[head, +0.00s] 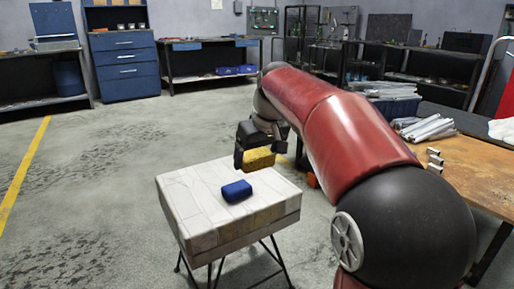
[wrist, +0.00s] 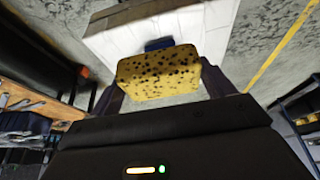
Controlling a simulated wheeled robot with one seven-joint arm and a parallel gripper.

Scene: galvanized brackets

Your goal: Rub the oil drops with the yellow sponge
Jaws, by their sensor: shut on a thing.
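My gripper (head: 252,158) is shut on the yellow sponge (head: 258,158) and holds it in the air above the far right part of a pale, block-topped stand (head: 180,208). In the wrist view the yellow sponge (wrist: 160,72) sits between the two fingers of my gripper (wrist: 165,88) and shows many dark specks. A blue block-like thing (head: 236,191) lies on the stand's top; in the wrist view it (wrist: 158,44) is partly hidden behind the sponge. I cannot make out oil drops on the stand's top in either view.
A brown workbench (head: 470,165) with metal brackets (head: 428,128) stands at the right, beyond my arm. Blue drawers (head: 126,65) and dark benches line the back wall. The stained concrete floor (head: 100,200) left of the stand is clear.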

